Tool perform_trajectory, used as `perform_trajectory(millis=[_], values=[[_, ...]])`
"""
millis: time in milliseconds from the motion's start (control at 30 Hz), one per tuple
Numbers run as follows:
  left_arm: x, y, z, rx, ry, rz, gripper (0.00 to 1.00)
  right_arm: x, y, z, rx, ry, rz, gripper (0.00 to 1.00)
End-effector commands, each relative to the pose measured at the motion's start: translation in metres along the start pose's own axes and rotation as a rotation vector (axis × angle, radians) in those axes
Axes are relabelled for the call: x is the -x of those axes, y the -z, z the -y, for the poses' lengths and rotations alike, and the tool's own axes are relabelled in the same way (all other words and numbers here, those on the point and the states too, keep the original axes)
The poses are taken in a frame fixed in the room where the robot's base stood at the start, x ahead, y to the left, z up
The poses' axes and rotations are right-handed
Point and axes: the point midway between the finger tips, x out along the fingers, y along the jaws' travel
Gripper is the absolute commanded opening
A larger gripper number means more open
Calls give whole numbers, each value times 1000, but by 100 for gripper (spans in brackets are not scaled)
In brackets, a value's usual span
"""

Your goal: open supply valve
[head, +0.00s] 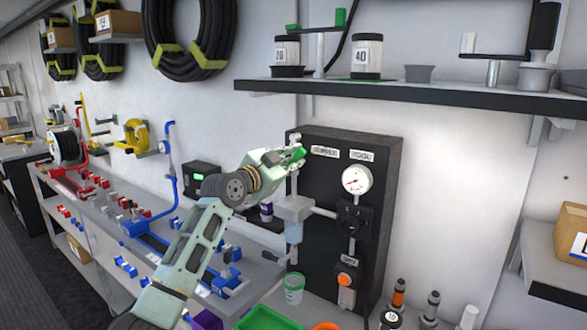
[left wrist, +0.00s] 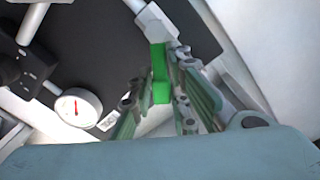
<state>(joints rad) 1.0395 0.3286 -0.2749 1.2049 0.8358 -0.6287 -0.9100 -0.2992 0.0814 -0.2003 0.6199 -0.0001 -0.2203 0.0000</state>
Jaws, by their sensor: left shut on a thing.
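The supply valve has a green handle (head: 299,154) at the upper left of the black panel (head: 335,145), beside a label that I cannot read fully. My left gripper (head: 290,156) reaches the handle from the left. In the left wrist view the green handle (left wrist: 160,72) stands between the fingers of my left gripper (left wrist: 163,92), which is shut on it. The handle joins a pale fitting (left wrist: 156,22) on the pipe. The fingers hide part of the handle in the head view. My right gripper is not in view.
A round gauge (head: 356,179) and an orange knob (head: 344,280) sit on the panel, right of my arm. A shelf (head: 420,97) with jars overhangs it. A clear green-rimmed cup (head: 294,288) and a green tray (head: 266,318) stand below. Hoses (head: 190,40) hang at upper left.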

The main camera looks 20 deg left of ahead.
Motion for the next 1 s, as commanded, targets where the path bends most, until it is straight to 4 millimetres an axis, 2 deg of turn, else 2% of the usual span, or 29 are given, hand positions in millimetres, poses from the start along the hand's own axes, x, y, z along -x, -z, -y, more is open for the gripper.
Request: perform_trajectory(millis=[33,133,500,1000], values=[[1,5,9,41,12,-8,0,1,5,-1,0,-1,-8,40],[1,4,14,135,13,-9,0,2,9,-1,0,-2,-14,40],[2,0,30,445,14,-12,0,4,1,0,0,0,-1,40],[2,-5,38,632,13,-13,0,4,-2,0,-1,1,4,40]])
